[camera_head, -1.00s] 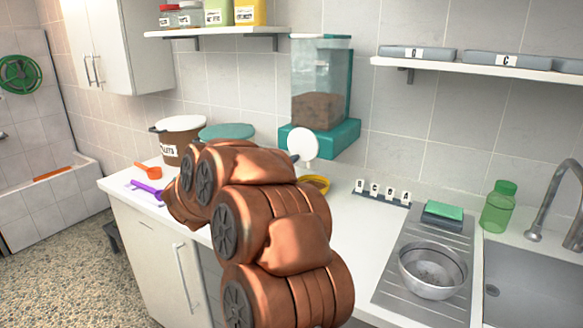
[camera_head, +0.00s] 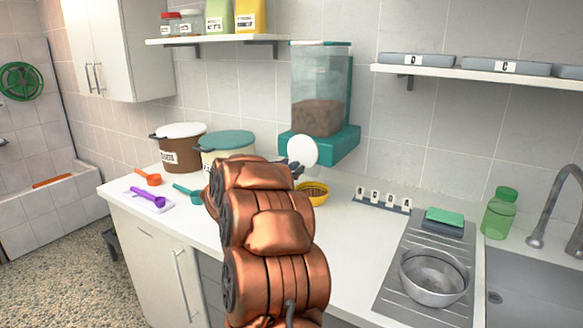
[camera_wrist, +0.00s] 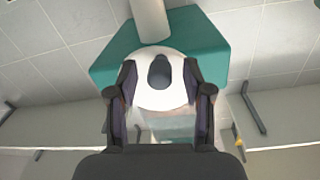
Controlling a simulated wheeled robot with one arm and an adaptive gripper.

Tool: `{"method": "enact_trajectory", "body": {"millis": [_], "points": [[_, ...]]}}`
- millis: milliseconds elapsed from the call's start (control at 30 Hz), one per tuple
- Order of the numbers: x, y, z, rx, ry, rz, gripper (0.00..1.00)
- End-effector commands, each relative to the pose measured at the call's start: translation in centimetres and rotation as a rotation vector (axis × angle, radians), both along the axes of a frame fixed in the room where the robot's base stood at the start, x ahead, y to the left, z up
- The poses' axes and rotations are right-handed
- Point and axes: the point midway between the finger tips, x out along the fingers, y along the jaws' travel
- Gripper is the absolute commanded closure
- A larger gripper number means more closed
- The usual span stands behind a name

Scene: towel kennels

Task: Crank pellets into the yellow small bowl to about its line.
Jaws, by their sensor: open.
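The pellet dispenser (camera_head: 345,147) stands against the wall, a clear hopper with brown pellets on a teal base. Its white round crank disc (camera_head: 303,150) faces the room. Contact cannot be told. In the head view my arm mostly hides the gripper.
A brown tub (camera_head: 183,158) and a teal-lidded tub (camera_head: 225,146) stand left of the dispenser. Orange (camera_head: 149,177), purple (camera_head: 148,197) and teal (camera_head: 186,191) scoops lie in front. A letter rack (camera_head: 383,201) and metal bowl (camera_head: 434,280) are to the right.

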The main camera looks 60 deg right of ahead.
Motion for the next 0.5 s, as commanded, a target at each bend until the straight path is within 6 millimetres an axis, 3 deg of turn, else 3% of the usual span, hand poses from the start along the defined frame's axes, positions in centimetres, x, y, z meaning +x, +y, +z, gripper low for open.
{"method": "enact_trajectory", "body": {"millis": [367,500], "points": [[-0.01,-0.63,0.07,0.0,-0.001,0.001,0.5],[0.0,-0.62,0.04,0.0,-0.001,0.001,0.63]]}}
